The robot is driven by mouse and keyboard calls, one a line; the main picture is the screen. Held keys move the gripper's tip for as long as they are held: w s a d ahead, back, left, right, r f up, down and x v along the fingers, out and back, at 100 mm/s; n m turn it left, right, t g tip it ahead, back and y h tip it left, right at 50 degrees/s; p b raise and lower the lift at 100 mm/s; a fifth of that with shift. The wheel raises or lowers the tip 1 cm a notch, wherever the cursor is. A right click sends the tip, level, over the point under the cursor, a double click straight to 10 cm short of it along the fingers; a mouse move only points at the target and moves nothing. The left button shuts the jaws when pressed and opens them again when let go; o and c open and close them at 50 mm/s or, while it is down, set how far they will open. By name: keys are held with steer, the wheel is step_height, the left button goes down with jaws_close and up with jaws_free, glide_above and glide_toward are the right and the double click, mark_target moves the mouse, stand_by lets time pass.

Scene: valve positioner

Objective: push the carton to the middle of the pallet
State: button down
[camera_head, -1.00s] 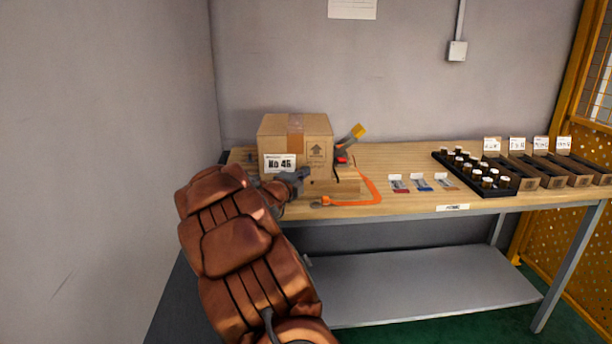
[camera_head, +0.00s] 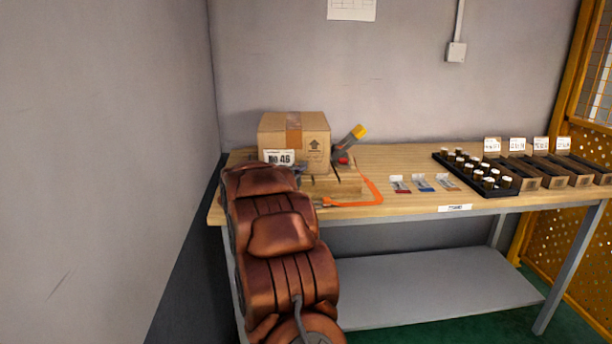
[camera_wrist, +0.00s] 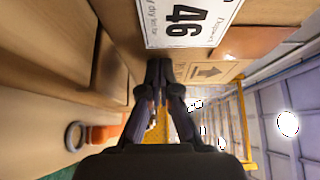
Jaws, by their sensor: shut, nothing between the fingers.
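The brown carton (camera_head: 312,147), with tape and a "No 46" label, stands upright on the wooden pallet (camera_head: 338,185) on the bench. It sits toward the pallet's back left, with bare boards showing at the front right. In the wrist view the carton's labelled face (camera_wrist: 120,18) fills the top and pallet boards (camera_wrist: 45,60) lie at the left. My gripper (camera_wrist: 160,66) is shut and empty, its tips at the carton's lower front face beside the label; contact is unclear.
An orange strap (camera_head: 372,190) and a tool with a yellow end (camera_head: 352,140) lie at the pallet's right. Small packets (camera_head: 422,184), a black tray of bottles (camera_head: 480,172) and open bins (camera_head: 560,172) stand farther right. Walls are close behind and left.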

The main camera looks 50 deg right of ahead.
steer(key=shift+a, duration=0.1)
steer(key=shift+s+a+f+b, duration=0.2)
steer(key=shift+s+a+b, duration=0.15)
steer(key=shift+b, duration=0.1)
steer(key=s+a+b, duration=0.1)
steer(key=s+a, duration=0.3)
steer(key=a, duration=0.7)
steer(key=shift+a+r+b, duration=0.15)
steer(key=shift+a+b, duration=0.05)
steer(key=shift+b, duration=0.1)
steer(key=shift+s, duration=0.1)
